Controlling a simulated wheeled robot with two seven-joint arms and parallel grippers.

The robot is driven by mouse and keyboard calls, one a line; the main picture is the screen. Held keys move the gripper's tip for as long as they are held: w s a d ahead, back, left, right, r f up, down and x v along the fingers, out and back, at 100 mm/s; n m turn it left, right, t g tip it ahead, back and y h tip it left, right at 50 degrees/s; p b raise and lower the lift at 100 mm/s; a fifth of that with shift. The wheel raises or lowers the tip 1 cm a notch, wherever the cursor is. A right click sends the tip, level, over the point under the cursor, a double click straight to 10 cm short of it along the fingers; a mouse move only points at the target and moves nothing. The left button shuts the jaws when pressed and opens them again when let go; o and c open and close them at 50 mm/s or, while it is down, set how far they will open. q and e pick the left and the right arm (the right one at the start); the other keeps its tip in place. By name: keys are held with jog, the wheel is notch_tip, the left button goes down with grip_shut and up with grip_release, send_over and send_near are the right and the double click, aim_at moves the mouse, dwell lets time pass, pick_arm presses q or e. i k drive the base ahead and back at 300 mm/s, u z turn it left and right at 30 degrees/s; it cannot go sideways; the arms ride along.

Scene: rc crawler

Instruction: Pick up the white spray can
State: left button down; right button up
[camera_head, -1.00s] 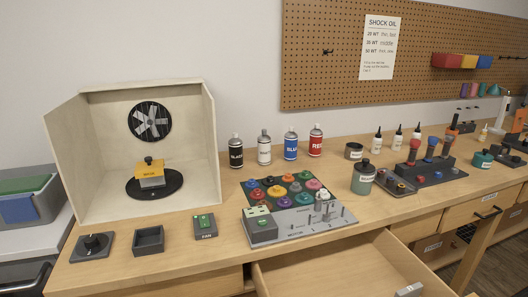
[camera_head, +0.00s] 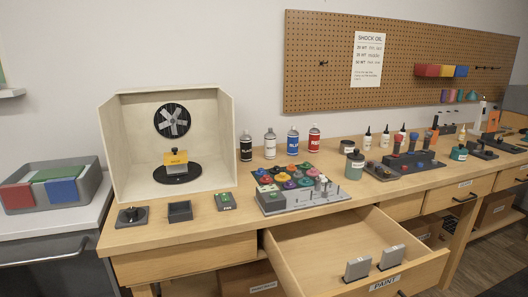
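The white spray can (camera_head: 270,144) stands upright on the workbench (camera_head: 130,237), against the back wall. It is second from the left in a row of cans. The black can (camera_head: 246,147) is on its left, and the blue can (camera_head: 293,143) and the red can (camera_head: 314,140) are on its right. Small gaps separate the cans. Neither of my grippers shows in this view.
A spray booth (camera_head: 222,140) with a fan stands left of the cans. A tray of colourful round parts (camera_head: 285,180) lies in front of them. An open drawer (camera_head: 320,235) juts out below. Bottles and tools crowd the right side.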

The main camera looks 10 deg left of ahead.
aim_at(270, 138)
jog(key=u, duration=0.75)
jog(key=i, duration=0.9)
jog(key=u, duration=0.65)
jog(key=i, duration=0.9)
jog(key=z, duration=0.15)
